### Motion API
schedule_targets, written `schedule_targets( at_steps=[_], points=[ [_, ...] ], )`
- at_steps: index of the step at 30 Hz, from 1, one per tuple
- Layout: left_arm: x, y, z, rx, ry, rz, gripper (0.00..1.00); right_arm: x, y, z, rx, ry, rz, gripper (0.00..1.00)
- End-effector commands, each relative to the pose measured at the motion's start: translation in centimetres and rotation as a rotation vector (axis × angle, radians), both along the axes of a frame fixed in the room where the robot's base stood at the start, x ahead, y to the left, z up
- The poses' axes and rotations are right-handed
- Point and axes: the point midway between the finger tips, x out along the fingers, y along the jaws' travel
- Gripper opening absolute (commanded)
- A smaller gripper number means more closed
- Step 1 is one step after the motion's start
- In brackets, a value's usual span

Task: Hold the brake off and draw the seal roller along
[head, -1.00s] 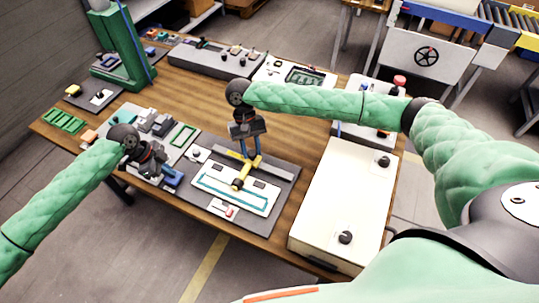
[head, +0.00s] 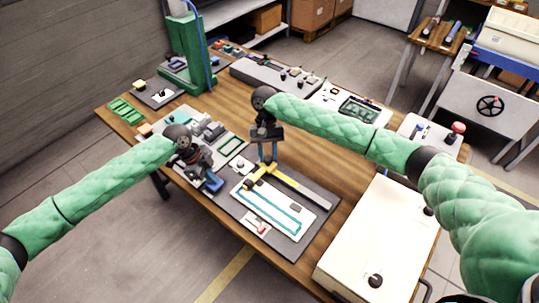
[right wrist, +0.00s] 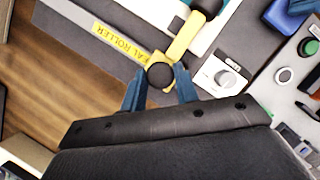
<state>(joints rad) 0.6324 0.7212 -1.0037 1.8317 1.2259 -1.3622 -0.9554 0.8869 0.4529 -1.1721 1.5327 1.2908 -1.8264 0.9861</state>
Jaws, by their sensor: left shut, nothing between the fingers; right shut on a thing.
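The yellow seal roller (head: 257,177) lies over the left end of a white plate (head: 304,213) with a teal outline strip. My right gripper (head: 267,153) is shut on the roller's handle from above. In the right wrist view, its blue fingers (right wrist: 160,88) sit either side of the black knob (right wrist: 160,74). A small white block with a red part (head: 261,227), possibly the brake, stands at the plate's front edge. My left gripper (head: 212,182) is shut and empty, left of the plate and apart from that block.
A white block with a grey dial (right wrist: 222,77) stands beside the roller's end. A large cream box (head: 380,240) fills the right of the table. A grey board with small parts lies behind my left gripper. A green column (head: 187,55) stands at the back left.

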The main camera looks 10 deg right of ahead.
Motion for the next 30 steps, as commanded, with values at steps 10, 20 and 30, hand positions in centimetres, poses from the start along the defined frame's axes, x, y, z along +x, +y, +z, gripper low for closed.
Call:
schedule_targets(
  at_steps=[10, 20, 30],
  points=[
    [-0.1, 0.0, -0.1, 0.000, 0.001, 0.000, 0.00, 0.3, 0.1, 0.3, 0.005, -0.008, -0.002, 0.52],
    [-0.1, 0.0, -0.1, 0.000, 0.002, -0.001, 0.00, 0.5, 0.1, 1.0, 0.005, -0.006, -0.001, 0.52],
    [-0.1, 0.0, -0.1, 0.000, 0.002, -0.001, 0.00, 2.9, 0.2, 6.5, 0.005, -0.007, -0.001, 0.52]
  ],
)
